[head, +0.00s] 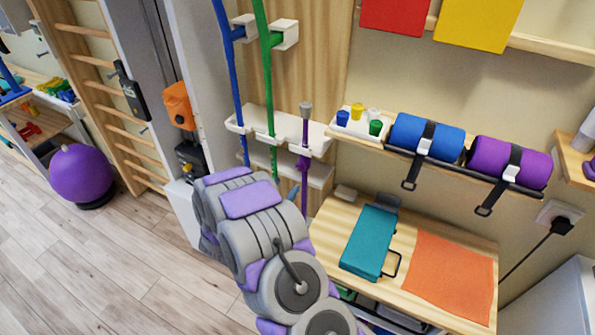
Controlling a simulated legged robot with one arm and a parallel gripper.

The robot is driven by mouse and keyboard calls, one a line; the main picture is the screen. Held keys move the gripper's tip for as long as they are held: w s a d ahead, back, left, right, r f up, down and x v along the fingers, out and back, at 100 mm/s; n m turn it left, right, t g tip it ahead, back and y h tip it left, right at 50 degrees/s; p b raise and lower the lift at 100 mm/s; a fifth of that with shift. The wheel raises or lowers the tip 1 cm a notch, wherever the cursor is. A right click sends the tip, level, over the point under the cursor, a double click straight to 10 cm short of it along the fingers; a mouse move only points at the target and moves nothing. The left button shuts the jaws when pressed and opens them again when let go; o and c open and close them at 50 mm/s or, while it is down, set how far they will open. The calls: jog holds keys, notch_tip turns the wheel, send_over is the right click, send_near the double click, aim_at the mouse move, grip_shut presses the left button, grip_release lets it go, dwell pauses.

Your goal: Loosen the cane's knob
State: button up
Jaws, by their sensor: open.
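The purple cane (305,145) stands upright in the white wall rack. It has a grey top (306,110) and a wider purple collar (302,162) lower on its shaft. I cannot tell which of these parts is the knob. My grey and purple arm reaches up from the bottom middle and covers the cane's lower end. My gripper (293,191) is mostly hidden behind the arm. Only a small blue-grey tip shows, just left of the purple shaft and below the collar. It looks open, with nothing seen in it; whether it touches the cane is unclear.
A blue pole (238,90) and a green pole (266,75) stand left of the cane in the rack (318,135). Right of it are a shelf with small coloured pots (358,112) and blue and purple rolls. A wooden table (325,232) stands below.

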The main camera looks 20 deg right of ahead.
aim_at(299, 168)
jog(key=b+x, duration=0.1)
jog(key=x, duration=0.8)
jog(key=shift+w+d, duration=0.25)
jog(key=shift+w, duration=0.05)
